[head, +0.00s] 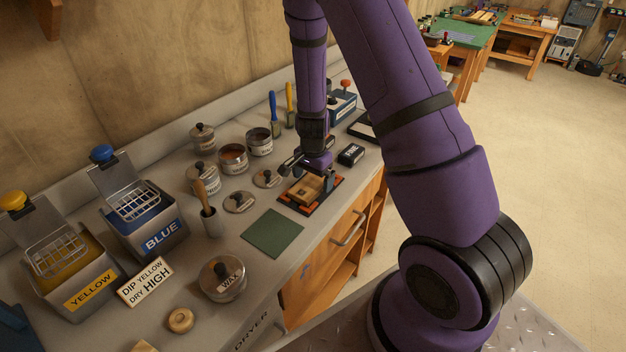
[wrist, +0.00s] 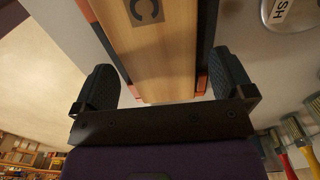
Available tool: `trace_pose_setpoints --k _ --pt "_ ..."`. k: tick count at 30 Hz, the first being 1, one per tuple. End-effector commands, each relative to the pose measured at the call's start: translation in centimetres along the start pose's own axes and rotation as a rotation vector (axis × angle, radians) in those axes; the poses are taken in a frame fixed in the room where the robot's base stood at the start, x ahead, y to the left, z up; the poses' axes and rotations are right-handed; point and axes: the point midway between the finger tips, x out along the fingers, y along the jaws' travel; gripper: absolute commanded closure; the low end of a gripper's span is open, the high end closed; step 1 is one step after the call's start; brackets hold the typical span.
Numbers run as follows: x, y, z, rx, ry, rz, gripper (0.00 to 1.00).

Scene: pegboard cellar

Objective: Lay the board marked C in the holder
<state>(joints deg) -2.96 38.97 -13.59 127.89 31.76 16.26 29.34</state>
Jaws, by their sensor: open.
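The board marked C (head: 304,189) is a pale wooden slab lying in the holder (head: 296,206), a dark frame with orange corners near the counter's front edge. In the wrist view the board (wrist: 165,55) shows its C plate at the top, with the dark and orange holder edges (wrist: 203,62) along both sides. My gripper (wrist: 165,84) is open, one finger on each side of the board's near end, with gaps between fingers and wood. In the head view my gripper (head: 314,170) is just over the board's far part and partly hides it.
A green mat (head: 272,233) lies left of the holder. A small black box (head: 351,154) stands behind it, and lids and cans (head: 233,158) are to the left. Blue (head: 150,225) and yellow (head: 75,280) dip tanks stand far left. The floor at right is clear.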

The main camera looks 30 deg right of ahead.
Motion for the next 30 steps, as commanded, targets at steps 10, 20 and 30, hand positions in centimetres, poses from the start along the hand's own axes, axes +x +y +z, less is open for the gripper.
trace_pose_setpoints --k 10,20,30 --pt "-6.5 -0.1 0.1 -0.003 0.002 -0.004 0.01" --pt "-10.8 0.0 0.0 -0.001 0.0 -0.001 0.01" --pt "-16.5 0.7 2.0 -0.128 -0.027 -0.076 0.01"
